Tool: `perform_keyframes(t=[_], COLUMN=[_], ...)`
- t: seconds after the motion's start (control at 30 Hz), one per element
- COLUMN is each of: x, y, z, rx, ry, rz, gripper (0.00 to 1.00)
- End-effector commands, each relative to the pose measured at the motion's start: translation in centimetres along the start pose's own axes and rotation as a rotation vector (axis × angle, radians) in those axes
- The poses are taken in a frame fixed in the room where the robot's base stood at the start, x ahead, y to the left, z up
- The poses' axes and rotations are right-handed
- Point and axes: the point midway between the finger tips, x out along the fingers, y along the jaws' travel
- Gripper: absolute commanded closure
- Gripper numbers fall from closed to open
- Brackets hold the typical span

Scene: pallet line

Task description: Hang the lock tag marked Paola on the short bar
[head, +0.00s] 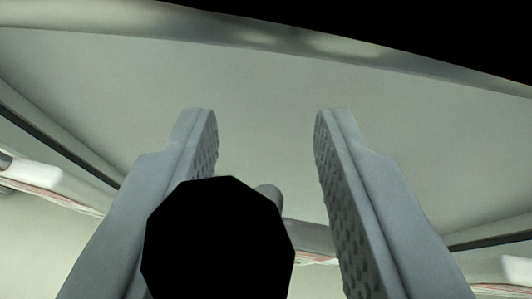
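My gripper (266,122) is open, with its two grey, dimpled fingers apart and only a pale surface showing between the tips. No lock tag and no name marking can be made out. No bar can be identified for certain. A flat black many-sided disc (218,240) covers the lower part of the left finger and some of the gap; I cannot tell what it is. A small grey rounded end (269,194) shows just behind its upper right edge.
A broad pale grey panel (265,75) fills most of the view, with a lighter rim along its upper edge and black above. Dark strips and pale bars (50,178) run along the lower left, and similar ones show at the lower right.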

Motion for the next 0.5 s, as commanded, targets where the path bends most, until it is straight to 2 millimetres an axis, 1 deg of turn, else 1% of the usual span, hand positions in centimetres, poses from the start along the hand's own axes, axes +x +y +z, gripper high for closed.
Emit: perform_keyframes(t=[0.1, 0.4, 0.43, 0.5], x=[0.6, 0.75, 0.75, 0.74], y=[0.0, 0.01, 0.0, 0.0], z=[0.02, 0.06, 0.06, 0.07], rx=[-0.001, 0.0, 0.0, 0.0], ry=[0.0, -0.001, -0.001, -0.001], rz=[-0.001, 0.0, 0.0, 0.0], gripper=[0.68, 0.68, 0.72, 0.86])
